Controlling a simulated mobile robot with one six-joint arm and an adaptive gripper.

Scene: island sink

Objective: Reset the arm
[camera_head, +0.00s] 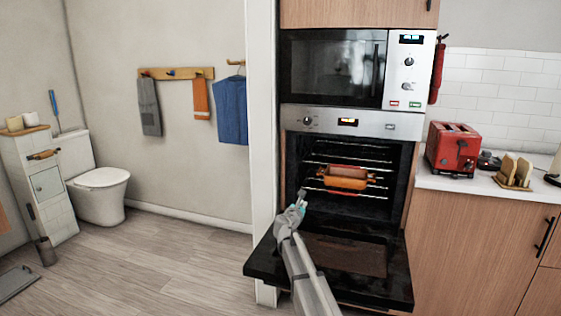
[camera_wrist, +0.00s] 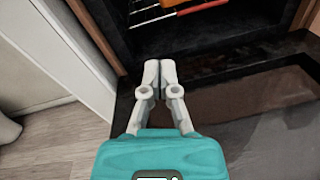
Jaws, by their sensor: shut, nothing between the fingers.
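My gripper (camera_head: 301,199) is at the end of my arm, in front of the open oven (camera_head: 292,170) and above its lowered door (camera_head: 398,283). In the wrist view my gripper (camera_wrist: 153,73) has its two grey fingers together with nothing between them. The lowered oven door (camera_wrist: 270,135) lies below and right of the fingers in that view. Inside the oven, an orange dish (camera_head: 347,183) sits on a wire rack. Part of something orange and a red-edged rack show at the top of the wrist view.
A microwave (camera_head: 333,68) is built in above the oven. A red toaster (camera_head: 452,150) and a rack with bread slices (camera_head: 514,172) stand on the right counter. A white wall edge (camera_head: 261,120) is close on the oven's left. Open floor (camera_head: 165,265) lies left, before a toilet (camera_head: 98,190).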

